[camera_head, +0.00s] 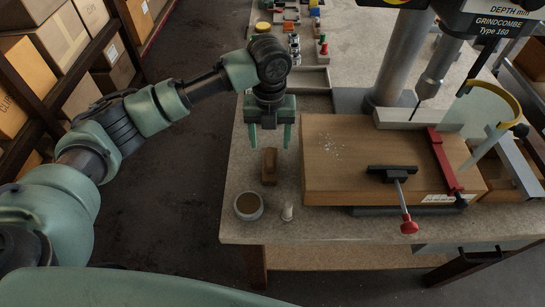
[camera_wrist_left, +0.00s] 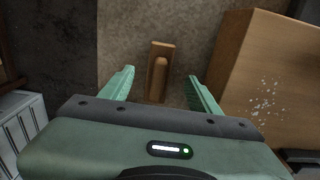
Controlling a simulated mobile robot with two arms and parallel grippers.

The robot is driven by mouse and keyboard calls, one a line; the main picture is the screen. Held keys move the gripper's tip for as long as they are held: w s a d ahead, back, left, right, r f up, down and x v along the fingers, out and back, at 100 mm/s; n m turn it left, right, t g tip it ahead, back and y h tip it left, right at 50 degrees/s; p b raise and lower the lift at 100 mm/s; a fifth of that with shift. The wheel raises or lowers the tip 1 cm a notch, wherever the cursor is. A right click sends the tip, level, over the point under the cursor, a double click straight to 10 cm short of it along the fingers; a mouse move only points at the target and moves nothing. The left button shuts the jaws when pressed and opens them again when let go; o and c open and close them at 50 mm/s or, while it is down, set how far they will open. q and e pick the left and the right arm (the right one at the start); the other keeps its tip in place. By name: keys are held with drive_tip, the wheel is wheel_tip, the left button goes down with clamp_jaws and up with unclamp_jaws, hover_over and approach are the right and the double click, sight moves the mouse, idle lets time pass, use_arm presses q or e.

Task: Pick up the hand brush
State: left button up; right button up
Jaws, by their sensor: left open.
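The hand brush (camera_head: 270,167) is a small brown wooden block-like thing on the worktop, left of the drill's wooden board. In the left wrist view the hand brush (camera_wrist_left: 158,72) lies lengthwise between and beyond the fingers, with a raised handle along its middle. My left gripper (camera_head: 270,147) is open and empty, pointing down, with its two green fingers apart above the brush. The same left gripper (camera_wrist_left: 160,80) shows its spread fingers in the wrist view, apart from the brush. My right gripper is not in view.
A round tub (camera_head: 248,206) and a small pale cylinder (camera_head: 287,212) stand near the front edge. A thick wooden board (camera_head: 360,150) under the drill press (camera_head: 400,60) stands close on the right. Shelves of boxes (camera_head: 50,45) are at the left.

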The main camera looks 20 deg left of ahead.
sight(270, 154)
use_arm(q)
drive_tip(key=f, duration=0.1)
drive_tip(key=s+f+p, duration=0.1)
drive_tip(key=f, duration=0.1)
drive_tip(key=shift+s+d, duration=0.1)
drive_tip(key=shift+s, duration=0.1)
wheel_tip(270, 154, down, 3)
drive_tip(key=shift+w+f+p, duration=0.1)
drive_tip(key=shift+w+p, duration=0.05)
drive_tip(key=shift+p, duration=0.35)
drive_tip(key=c, duration=1.1)
clamp_jaws()
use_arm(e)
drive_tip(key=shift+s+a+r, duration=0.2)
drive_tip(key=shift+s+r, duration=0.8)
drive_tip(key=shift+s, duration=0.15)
use_arm(q)
wheel_tip(270, 154, up, 20)
drive_tip(key=b, duration=0.2)
drive_tip(key=shift+b, duration=0.35)
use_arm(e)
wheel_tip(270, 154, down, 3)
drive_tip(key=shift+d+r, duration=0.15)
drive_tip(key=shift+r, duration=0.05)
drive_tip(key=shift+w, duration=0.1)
